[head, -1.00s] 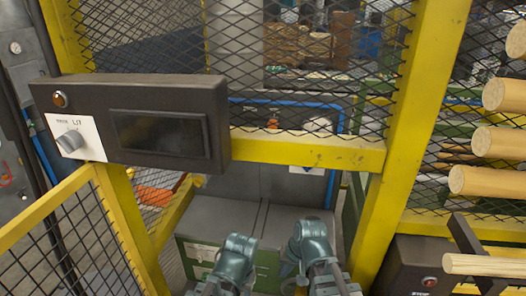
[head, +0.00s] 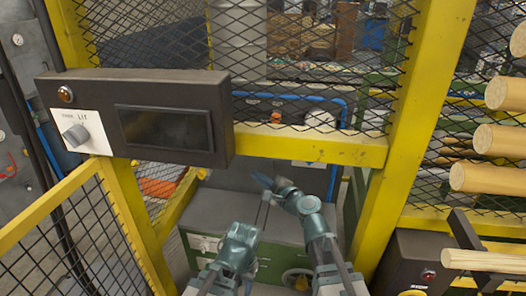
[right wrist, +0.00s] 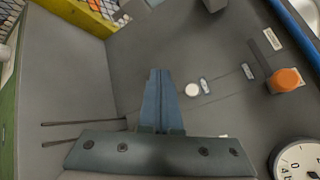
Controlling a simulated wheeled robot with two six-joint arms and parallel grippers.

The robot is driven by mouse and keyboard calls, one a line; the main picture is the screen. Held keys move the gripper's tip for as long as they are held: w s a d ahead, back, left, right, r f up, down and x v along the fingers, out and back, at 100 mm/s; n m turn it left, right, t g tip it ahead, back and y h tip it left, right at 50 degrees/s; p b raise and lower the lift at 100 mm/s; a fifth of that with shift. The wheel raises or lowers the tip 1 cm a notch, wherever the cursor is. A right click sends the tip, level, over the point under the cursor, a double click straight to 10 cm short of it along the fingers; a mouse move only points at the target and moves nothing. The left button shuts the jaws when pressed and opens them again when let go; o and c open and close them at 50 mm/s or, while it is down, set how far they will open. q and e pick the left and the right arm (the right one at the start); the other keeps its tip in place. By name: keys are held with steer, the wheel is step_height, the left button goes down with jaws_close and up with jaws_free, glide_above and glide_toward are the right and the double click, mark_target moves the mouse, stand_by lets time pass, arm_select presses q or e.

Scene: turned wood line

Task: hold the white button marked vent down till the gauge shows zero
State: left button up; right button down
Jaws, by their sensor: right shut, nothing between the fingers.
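The white button (right wrist: 192,89) is a small round cap on a grey panel (right wrist: 225,125), with a small pale label beside it that is too small to read. My right gripper (right wrist: 160,74) is shut and empty. In the right wrist view its blue fingers are left of the button, apart from it in the picture. In the head view my right gripper (head: 263,181) is below the yellow rail. The gauge (right wrist: 298,161) is cut off at the lower right corner; its needle is not clear. It appears behind mesh in the head view (head: 320,121).
An orange knob (right wrist: 285,80) sits on the panel right of the button. A yellow rail (head: 310,146) and mesh cross in front of the panel; a yellow post (head: 408,130) stands to the right. A dark control box (head: 215,155) hangs left. A green cabinet (head: 275,258) is below.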

steer(key=shift+w+d+r+m+t, duration=0.15)
steer(key=shift+w+r+m+t, duration=0.25)
steer(key=shift+m, duration=0.3)
steer(key=w+d, duration=0.1)
steer(key=w, duration=0.7)
steer(key=shift+w+d, duration=0.2)
steer(key=shift+d, duration=0.15)
stand_by(1.7)
steer(key=shift+w, duration=0.4)
steer(key=shift+w+d, duration=0.15)
steer(key=shift+w, duration=0.25)
stand_by(0.6)
steer(key=shift+s, duration=0.1)
stand_by(1.5)
steer(key=shift+s, duration=0.7)
